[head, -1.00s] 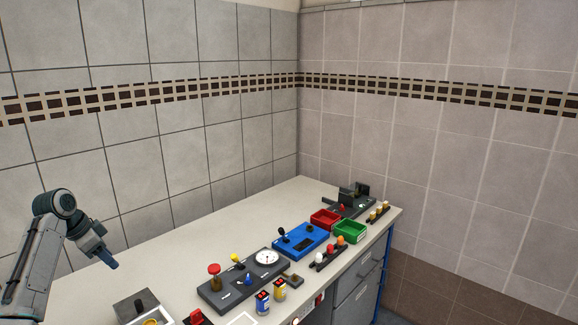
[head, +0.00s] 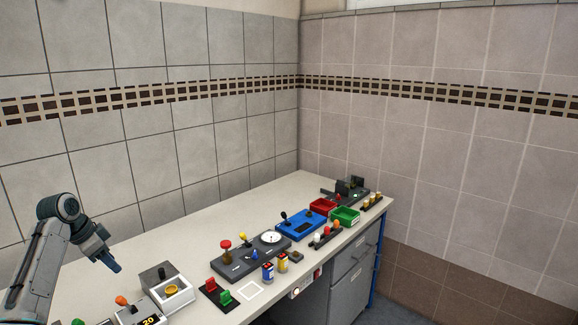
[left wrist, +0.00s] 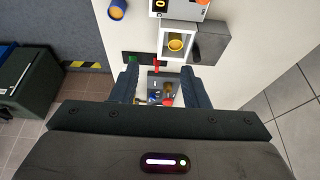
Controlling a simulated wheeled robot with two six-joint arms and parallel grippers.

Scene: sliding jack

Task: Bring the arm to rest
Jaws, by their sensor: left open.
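My left gripper (head: 112,266) hangs at the left of the head view, pointing down and to the right, above the near left part of the bench (head: 215,215). In the left wrist view its two dark fingers (left wrist: 160,88) stand apart, with nothing held between them. Bench devices show beyond and between the fingers, apart from them. My right gripper is in neither view.
A white-framed box with a yellow knob (head: 172,289), red and green switches (head: 218,292), a dark gauge panel (head: 250,258) and a blue lever box (head: 301,225) stand on the bench. Tiled walls rise behind. The back strip of the bench is clear.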

